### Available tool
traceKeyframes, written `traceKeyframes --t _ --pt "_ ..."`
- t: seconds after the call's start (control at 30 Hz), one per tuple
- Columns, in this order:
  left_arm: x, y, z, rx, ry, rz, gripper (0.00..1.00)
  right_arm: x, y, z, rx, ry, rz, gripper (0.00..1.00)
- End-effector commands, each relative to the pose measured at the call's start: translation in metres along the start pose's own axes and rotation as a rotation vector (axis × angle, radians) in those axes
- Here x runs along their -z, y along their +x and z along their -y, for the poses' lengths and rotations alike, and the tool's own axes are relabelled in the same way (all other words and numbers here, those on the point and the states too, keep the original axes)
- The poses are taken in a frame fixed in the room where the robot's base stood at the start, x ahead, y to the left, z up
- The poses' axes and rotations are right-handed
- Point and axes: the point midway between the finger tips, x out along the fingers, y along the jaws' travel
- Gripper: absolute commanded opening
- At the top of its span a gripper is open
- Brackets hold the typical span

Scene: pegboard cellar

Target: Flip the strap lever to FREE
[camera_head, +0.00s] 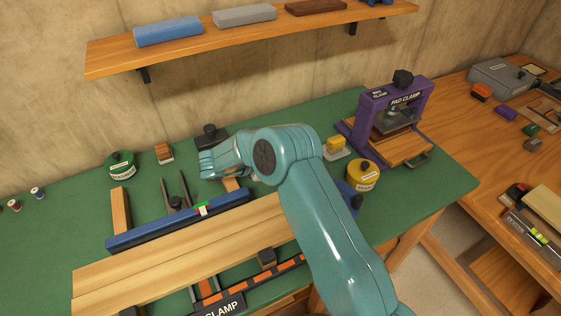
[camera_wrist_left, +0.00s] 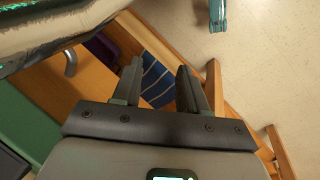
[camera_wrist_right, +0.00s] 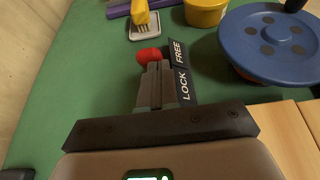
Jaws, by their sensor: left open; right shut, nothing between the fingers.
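In the right wrist view, the red knob of the strap lever (camera_wrist_right: 149,55) shows just past my right gripper's fingertips. My right gripper (camera_wrist_right: 158,68) is shut and empty, right at the knob; I cannot tell whether they touch. The FREE label (camera_wrist_right: 178,52) lies right of the knob, and the LOCK label (camera_wrist_right: 184,86) lies nearer, beside my fingers. The knob is beside FREE; the lever's arm is hidden. In the head view my right arm covers the lever. My left gripper (camera_wrist_left: 160,88) is open and empty in its wrist view, away from the lever.
A blue disc (camera_wrist_right: 268,38) stands right of the labels, near wooden boards (camera_wrist_right: 290,130). A yellow tub (camera_wrist_right: 205,12) and a tray with a yellow brush (camera_wrist_right: 145,30) lie beyond. The purple pad clamp (camera_head: 372,100) stands at the bench's right end.

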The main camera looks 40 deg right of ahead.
Motion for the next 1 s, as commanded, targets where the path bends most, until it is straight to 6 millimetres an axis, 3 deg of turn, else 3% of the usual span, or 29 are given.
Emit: traceKeyframes --t 0.27,0.7,1.0 --pt "0.000 -0.013 -0.005 0.000 0.000 0.000 0.43 -0.018 0.006 0.000 0.003 0.004 -0.137 0.00" --pt "-0.001 -0.046 -0.016 0.000 0.000 0.000 0.43 -0.048 0.031 0.001 0.003 0.006 -0.527 0.00" --pt "-0.001 -0.045 -0.016 0.000 0.000 0.000 0.43 -0.045 0.035 0.000 0.000 0.000 -0.580 0.00"
